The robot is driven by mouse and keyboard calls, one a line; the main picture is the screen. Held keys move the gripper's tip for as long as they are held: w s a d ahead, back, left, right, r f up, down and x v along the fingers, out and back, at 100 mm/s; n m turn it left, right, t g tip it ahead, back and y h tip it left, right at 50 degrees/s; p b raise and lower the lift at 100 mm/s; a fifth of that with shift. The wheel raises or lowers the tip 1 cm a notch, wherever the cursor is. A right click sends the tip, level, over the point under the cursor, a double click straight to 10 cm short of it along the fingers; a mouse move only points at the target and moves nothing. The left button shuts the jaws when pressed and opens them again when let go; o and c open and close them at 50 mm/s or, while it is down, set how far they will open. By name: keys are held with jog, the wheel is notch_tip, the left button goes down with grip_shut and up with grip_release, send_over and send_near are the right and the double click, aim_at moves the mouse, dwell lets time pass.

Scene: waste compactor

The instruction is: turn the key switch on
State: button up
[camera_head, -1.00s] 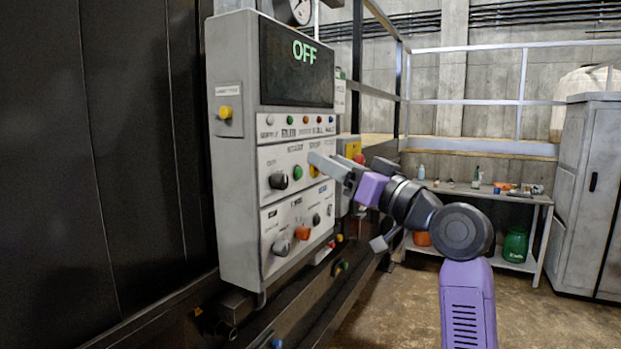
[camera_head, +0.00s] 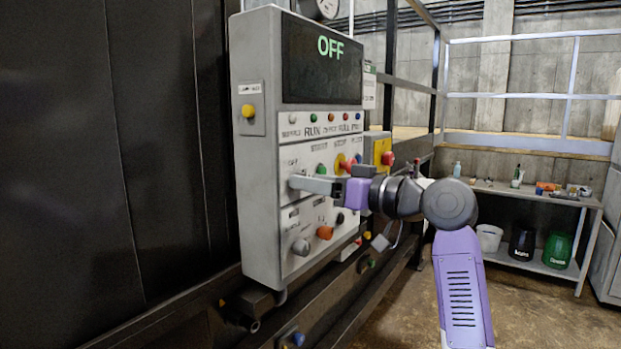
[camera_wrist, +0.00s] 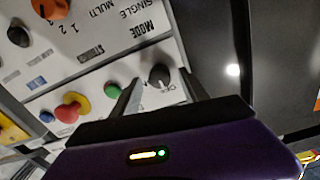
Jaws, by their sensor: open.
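The key switch (camera_wrist: 159,75) is a dark round knob with a pale mark, on a light panel with small lettering beside it. It shows in the wrist view between my two fingers; in the head view my gripper hides it. My gripper (camera_head: 297,183) is open at the left of the panel's middle row. In the wrist view, the fingers of my gripper (camera_wrist: 162,90) stand apart on either side of the knob, and I cannot tell whether they touch it. The display (camera_head: 322,62) on the grey control box (camera_head: 258,205) reads OFF in green.
A green button (camera_wrist: 113,91) and a red button on a yellow ring (camera_wrist: 72,106) sit close beside my fingers. A dark rail runs under the box; a workbench (camera_head: 540,196) stands at the back right.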

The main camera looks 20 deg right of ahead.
jog(key=shift+w+a, duration=0.3)
jog(key=shift+w, duration=0.1)
jog(key=shift+c, duration=0.4)
grip_shut()
jog(key=shift+r+m+p, duration=0.1)
jog(key=shift+m+p, duration=0.3)
jog(key=shift+p, duration=0.1)
jog(key=shift+d+m+p, duration=0.15)
jog(key=shift+m+p, duration=4.7)
jog(key=shift+m, duration=0.65)
